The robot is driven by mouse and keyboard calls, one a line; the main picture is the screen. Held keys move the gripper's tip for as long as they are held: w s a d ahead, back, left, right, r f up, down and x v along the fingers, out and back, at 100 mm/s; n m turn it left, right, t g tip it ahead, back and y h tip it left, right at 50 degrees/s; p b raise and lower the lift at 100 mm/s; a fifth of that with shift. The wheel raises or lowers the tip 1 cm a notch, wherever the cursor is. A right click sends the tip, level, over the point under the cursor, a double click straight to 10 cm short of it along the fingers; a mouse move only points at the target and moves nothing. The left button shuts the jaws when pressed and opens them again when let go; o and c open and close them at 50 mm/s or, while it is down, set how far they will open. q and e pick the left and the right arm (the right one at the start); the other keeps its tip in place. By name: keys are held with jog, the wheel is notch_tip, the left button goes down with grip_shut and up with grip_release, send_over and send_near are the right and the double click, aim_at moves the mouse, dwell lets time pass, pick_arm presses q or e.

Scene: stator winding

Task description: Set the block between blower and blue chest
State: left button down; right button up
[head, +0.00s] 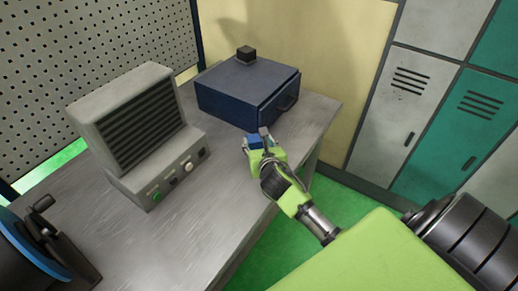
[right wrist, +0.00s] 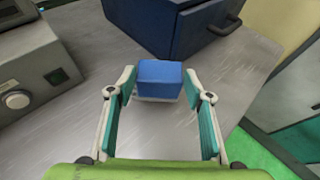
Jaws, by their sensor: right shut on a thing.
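The blue block (right wrist: 160,76) is between the fingertips of my right gripper (right wrist: 159,84) in the right wrist view. In the head view, my right gripper (head: 260,143) is shut on the block (head: 253,142), over the table's right part. Whether the block touches the tabletop is hard to tell. The blower (head: 140,130), a grey box with a dark slatted front, stands to the left. The blue chest (head: 245,90) stands at the back, just beyond the gripper, with a dark handle on its front. My left gripper is out of view.
The grey metal table (head: 210,215) has bare room between blower and chest and along its front. A dark round device with a blue rim (head: 35,245) stands at lower left. Lockers (head: 410,85) stand at right.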

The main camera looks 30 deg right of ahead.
jog(key=shift+w+d+f, duration=0.1)
jog(key=shift+d+f, duration=0.05)
jog(key=shift+f, duration=1.6)
jog(key=o, duration=1.3)
jog(key=shift+f, duration=0.15)
jog(key=b+v, duration=0.1)
jog(key=v, duration=1.1)
